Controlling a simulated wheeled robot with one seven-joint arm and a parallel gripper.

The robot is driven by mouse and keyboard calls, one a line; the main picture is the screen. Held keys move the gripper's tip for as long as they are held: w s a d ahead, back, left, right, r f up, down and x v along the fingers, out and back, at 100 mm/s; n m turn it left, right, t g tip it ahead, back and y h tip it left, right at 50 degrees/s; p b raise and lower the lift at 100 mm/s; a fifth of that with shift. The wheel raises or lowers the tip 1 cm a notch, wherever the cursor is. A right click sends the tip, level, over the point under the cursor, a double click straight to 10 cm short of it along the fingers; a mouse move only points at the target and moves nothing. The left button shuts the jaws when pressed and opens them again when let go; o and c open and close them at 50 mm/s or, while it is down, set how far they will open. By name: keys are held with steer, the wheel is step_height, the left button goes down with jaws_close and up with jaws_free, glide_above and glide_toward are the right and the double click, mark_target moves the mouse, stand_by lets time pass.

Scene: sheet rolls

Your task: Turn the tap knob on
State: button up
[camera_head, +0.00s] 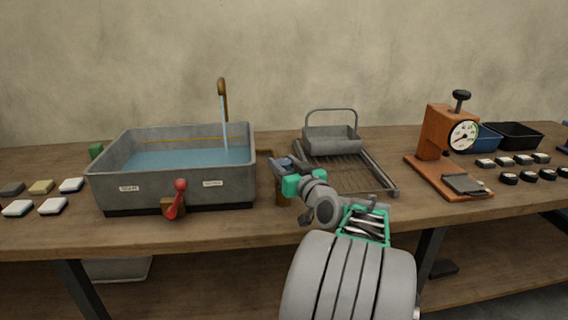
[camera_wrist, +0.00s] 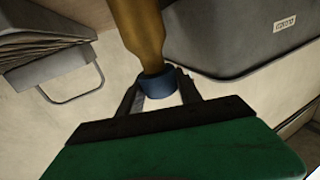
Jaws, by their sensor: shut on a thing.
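The tap spout (camera_head: 222,88) is a brass pipe rising behind the grey tank (camera_head: 180,190). A pale blue stream runs from it into the water in the tank. The tap knob (camera_wrist: 157,85) is a small blue cap at the end of a brass post (camera_wrist: 140,35); the post also shows below my gripper in the head view (camera_head: 282,192). My gripper (camera_head: 280,164) is right of the tank, its two fingers (camera_wrist: 158,97) shut on the knob from either side. In the head view, my gripper mostly hides the knob.
A red lever (camera_head: 178,192) sticks out from the tank's front. A wire rack with a grey basket (camera_head: 331,140) stands just right of my gripper. Farther right is an orange dial press (camera_head: 433,135) with small pots and trays. Several small blocks (camera_head: 40,187) lie left.

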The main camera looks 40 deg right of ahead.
steer(key=m+g+h+p, duration=0.1)
steer(key=h, duration=0.1)
steer(key=m+h+p, duration=0.1)
steer(key=m+h, duration=0.1)
steer(key=shift+w+a+r+g, duration=0.15)
steer(key=shift+w+a+g, duration=0.05)
steer(key=shift+a+g, duration=0.2)
steer(key=shift+f+m+g+h, duration=0.2)
steer(key=shift+m+g+h, duration=0.55)
steer(key=shift+h, duration=0.45)
steer(key=shift+d+f+m+g+h+b, duration=0.1)
steer(key=shift+f+m+g+h+b, duration=0.15)
steer(key=shift+m+g+h+b, duration=0.5)
steer(key=shift+f+m+g+h+b, duration=0.1)
steer(key=shift+m+g+h+b, duration=0.75)
steer(key=shift+b, duration=0.35)
steer(key=shift+s+d+m+g+h+b, duration=0.15)
steer(key=shift+m+g+h+b, duration=0.35)
steer(key=shift+b, duration=0.35)
steer(key=shift+r+g+b, duration=0.2)
steer(key=shift+g+b, duration=0.2)
steer(key=shift+g, duration=0.05)
steer(key=shift+r+m+h, duration=0.1)
steer(key=shift+m+h, duration=0.2)
steer(key=shift+m, duration=0.05)
